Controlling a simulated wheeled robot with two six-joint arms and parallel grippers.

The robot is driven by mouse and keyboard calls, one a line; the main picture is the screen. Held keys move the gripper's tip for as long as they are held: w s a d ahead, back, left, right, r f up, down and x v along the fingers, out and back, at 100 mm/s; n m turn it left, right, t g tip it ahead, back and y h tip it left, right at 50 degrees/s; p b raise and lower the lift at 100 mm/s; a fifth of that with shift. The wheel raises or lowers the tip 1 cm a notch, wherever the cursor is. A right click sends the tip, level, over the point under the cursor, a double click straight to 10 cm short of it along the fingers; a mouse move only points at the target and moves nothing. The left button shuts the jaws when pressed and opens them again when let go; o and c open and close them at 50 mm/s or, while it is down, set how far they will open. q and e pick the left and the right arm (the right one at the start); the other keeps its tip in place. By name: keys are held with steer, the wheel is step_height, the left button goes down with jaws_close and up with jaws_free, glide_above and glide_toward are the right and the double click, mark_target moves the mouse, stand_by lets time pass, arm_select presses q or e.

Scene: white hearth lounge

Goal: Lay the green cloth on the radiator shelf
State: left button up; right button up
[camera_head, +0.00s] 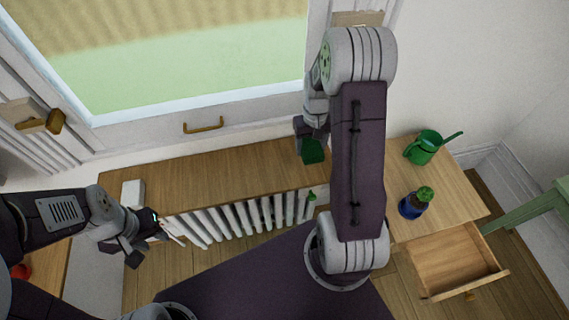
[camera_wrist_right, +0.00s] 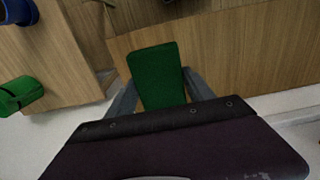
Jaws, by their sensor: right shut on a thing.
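The green cloth (camera_head: 313,151) is a small dark green folded piece. My right gripper (camera_head: 307,136) is shut on it over the right part of the wooden radiator shelf (camera_head: 215,178). In the right wrist view, the cloth (camera_wrist_right: 157,75) shows as a flat rectangle between the two fingers, with the shelf (camera_wrist_right: 235,55) beneath. I cannot tell if the cloth touches the shelf. My left gripper (camera_head: 148,243) is near the shelf's front left end, away from the cloth. Its fingers are too small to tell open from shut.
A white radiator (camera_head: 235,218) is under the shelf. A small white block (camera_head: 133,193) is at the shelf's left end.

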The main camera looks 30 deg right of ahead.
glide_above(288, 168)
steer(key=f, duration=0.4)
steer(key=shift+w+f, duration=0.15)
steer(key=shift+w, duration=0.05)
step_height(288, 168, down, 3)
steer(key=shift+s+f+b, duration=0.1)
steer(key=shift+f+b, duration=0.1)
steer(key=shift+b, duration=0.15)
steer(key=shift+f, duration=0.3)
steer(key=shift+f, duration=0.25)
steer(key=o, duration=1.6)
steer(key=shift+s, duration=0.1)
steer(key=shift+r, duration=0.1)
